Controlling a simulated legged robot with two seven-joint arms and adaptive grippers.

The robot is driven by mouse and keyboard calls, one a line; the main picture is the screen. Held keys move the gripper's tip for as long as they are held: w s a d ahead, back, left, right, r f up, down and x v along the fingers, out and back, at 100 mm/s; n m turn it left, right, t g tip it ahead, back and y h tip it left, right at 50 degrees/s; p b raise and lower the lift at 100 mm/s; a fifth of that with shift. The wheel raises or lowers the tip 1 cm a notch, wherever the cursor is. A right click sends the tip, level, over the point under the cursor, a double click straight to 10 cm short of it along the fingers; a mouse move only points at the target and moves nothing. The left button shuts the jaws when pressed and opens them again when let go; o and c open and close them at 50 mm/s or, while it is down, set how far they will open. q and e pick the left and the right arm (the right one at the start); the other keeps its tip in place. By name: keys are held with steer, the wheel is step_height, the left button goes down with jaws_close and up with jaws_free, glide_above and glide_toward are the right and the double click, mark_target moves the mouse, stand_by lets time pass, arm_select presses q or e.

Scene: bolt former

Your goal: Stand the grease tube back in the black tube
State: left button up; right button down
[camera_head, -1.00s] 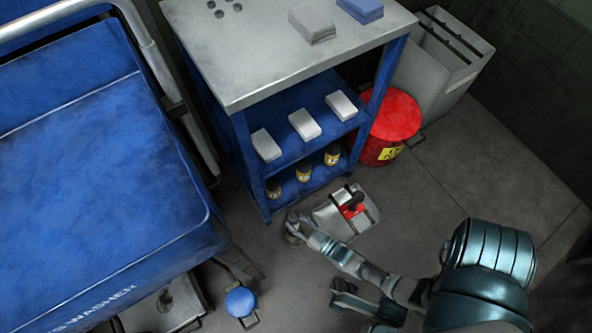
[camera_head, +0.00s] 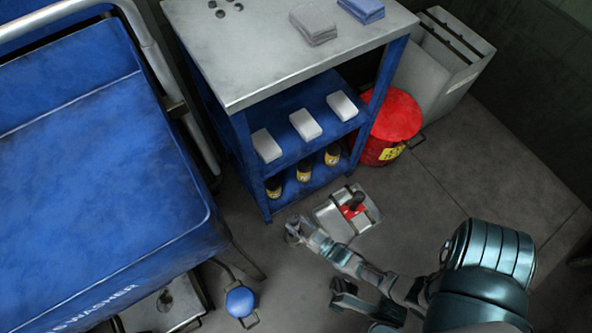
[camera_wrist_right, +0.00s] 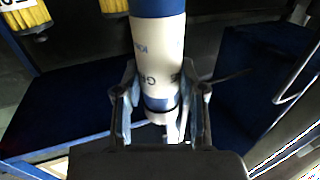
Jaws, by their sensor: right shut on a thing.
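My right gripper (camera_head: 294,231) is low over the floor, in front of the blue cart and left of a metal tray. In the right wrist view it is shut on the grease tube (camera_wrist_right: 158,65), a white cylinder with blue lettering and a blue end at the top of the picture. The fingers are on either side of its lower part. In the head view the tube is too small to make out clearly. A dark cylinder (camera_head: 356,200) stands in a red piece on the tray; I cannot tell whether it is the black tube.
The metal tray (camera_head: 331,221) lies on the floor. The blue cart (camera_head: 240,150) holds white boxes and several dark yellow-labelled containers. A red bin (camera_head: 396,120) stands right of it, a large blue washer (camera_head: 90,190) at left.

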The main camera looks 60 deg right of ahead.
steer(key=shift+f, duration=2.9)
steer(key=c, duration=0.6)
jaws_free()
